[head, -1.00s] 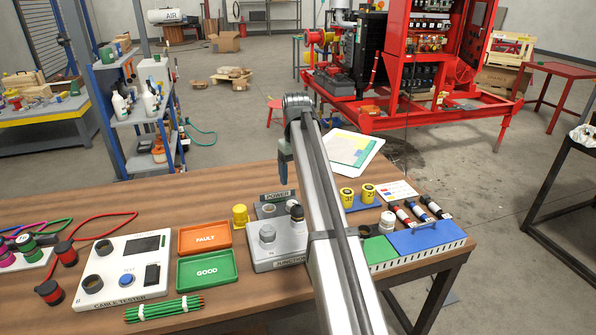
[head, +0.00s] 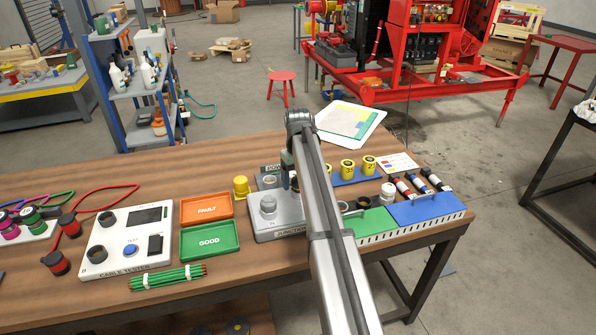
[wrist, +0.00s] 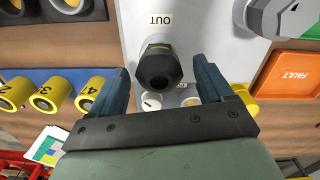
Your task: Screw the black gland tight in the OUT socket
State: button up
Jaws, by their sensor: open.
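The black gland (wrist: 158,67) is a hex piece with a dark round hole, standing on the grey junction box (wrist: 206,18) below the OUT label (wrist: 159,20). The OUT socket is hidden under it, and I cannot tell how deep the gland sits. My gripper (wrist: 159,76) is open, one finger on each side of the gland, with gaps visible on both sides. In the head view my gripper (head: 289,165) is low over the junction box (head: 283,230), and my arm hides the gland there.
A grey fitting (head: 268,203) stands on the box's left part. Orange FAULT (head: 206,196) and green GOOD (head: 237,240) trays lie to the left.

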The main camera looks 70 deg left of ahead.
jog(key=shift+f, duration=0.2)
jog(key=shift+c, duration=0.4)
jog(key=c, duration=1)
jog(key=m, duration=0.9)
jog(key=o, duration=1.1)
